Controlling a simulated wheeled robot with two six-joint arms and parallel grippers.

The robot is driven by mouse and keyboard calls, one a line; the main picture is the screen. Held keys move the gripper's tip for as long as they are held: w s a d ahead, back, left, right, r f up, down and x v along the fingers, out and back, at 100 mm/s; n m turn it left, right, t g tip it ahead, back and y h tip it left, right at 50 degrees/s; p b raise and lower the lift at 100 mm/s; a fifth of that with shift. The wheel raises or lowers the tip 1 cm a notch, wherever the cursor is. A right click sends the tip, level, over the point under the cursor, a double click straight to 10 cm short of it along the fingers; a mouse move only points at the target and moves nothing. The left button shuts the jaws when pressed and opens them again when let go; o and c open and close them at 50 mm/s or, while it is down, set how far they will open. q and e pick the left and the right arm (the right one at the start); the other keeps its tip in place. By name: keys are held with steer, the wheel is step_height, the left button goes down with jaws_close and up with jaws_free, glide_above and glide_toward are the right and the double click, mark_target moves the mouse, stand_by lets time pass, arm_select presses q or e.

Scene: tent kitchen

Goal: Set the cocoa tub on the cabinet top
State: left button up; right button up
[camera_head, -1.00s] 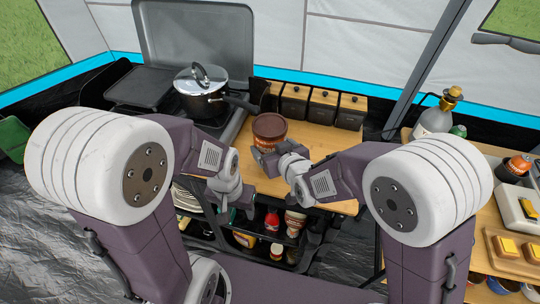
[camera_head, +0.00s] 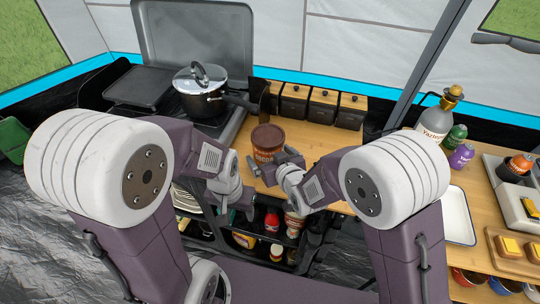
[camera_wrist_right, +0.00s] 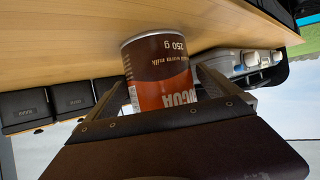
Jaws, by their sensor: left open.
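The brown cocoa tub (camera_head: 267,141) stands upright on the wooden cabinet top (camera_head: 314,139), near its front edge. In the right wrist view the tub (camera_wrist_right: 161,72) appears upside down, with its base against the wood. My right gripper (camera_head: 274,164) is around the tub, one finger on each side. Its fingers look spread, with slight gaps beside the tub in the right wrist view (camera_wrist_right: 162,85). My left gripper (camera_head: 238,211) is open and empty, in front of the cabinet's front edge, left of and below the tub.
Several dark-fronted boxes (camera_head: 323,104) line the back of the cabinet top. A lidded pot (camera_head: 201,92) sits on the stove to the left. The right side table holds bottles and a white tray (camera_head: 457,215). Wood is clear right of the tub.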

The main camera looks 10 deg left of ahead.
steer(key=shift+r, duration=0.2)
steer(key=shift+s+d+r, duration=0.2)
steer(key=shift+s, duration=0.05)
steer(key=v, duration=0.6)
steer(key=s+b, duration=0.1)
steer(key=b, duration=0.1)
steer(key=d+b, duration=0.1)
steer(key=b, duration=0.2)
steer(key=shift+s+d+r, duration=0.1)
steer(key=shift+s+d, duration=0.05)
steer(key=shift+s, duration=0.25)
steer(key=v, duration=0.1)
steer(key=b+v, duration=0.1)
steer(key=v, duration=0.1)
steer(key=shift+r, duration=0.35)
steer(key=shift+w, duration=0.1)
steer(key=shift+f, duration=0.1)
